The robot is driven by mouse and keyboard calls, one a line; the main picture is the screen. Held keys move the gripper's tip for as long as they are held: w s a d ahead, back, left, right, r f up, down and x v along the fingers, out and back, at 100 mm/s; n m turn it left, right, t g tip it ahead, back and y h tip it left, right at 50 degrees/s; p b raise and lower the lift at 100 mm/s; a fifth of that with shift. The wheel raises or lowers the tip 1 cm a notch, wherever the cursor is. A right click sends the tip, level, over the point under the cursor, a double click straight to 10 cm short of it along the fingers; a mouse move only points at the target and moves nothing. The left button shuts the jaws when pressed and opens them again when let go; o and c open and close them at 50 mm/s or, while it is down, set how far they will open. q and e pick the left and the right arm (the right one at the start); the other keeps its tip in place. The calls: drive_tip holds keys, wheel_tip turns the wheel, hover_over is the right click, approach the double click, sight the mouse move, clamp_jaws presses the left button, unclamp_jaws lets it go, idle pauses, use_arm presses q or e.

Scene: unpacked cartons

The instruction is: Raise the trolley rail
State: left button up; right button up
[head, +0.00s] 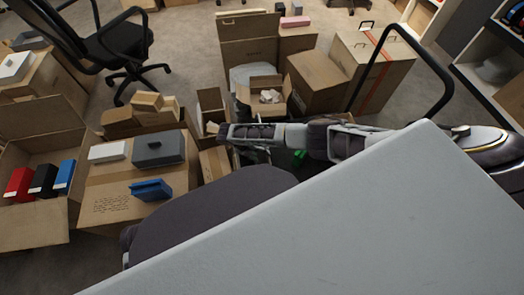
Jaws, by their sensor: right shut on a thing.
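The black tubular rail (383,55) arches up at the upper right, behind my right arm. Its lower ends are hidden behind the arm and a large pale panel. The trolley's deck cannot be made out. My right arm reaches in from the right, and my right gripper (252,154) is at its left end, small and dark among the cartons. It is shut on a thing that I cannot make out. In the picture it lies well left of the rail's visible arch. My left gripper is not in view.
Open cartons (32,222) and a closed carton (112,205) with boxes on it stand at the left. More cartons (318,80) stand behind my arm. An office chair (125,45) is at the upper left. Shelves (492,62) are at the right. Carpet (190,50) is free near the chair.

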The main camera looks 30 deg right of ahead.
drive_tip(key=w+a+r+b, duration=0.1)
drive_tip(key=a, duration=0.4)
drive_tip(key=w+a+r+b, duration=0.1)
drive_tip(key=w+a+r, duration=0.1)
drive_tip(key=a, duration=0.4)
drive_tip(key=shift+w+a+r+b, duration=0.15)
drive_tip(key=shift+r+b, duration=0.1)
drive_tip(key=shift+b, duration=0.15)
idle(1.6)
idle(0.4)
drive_tip(key=shift+r, duration=0.1)
drive_tip(key=v, duration=1.1)
drive_tip(key=shift+a+r, duration=0.25)
drive_tip(key=shift+r, duration=0.05)
drive_tip(key=shift+w, duration=0.15)
idle(0.5)
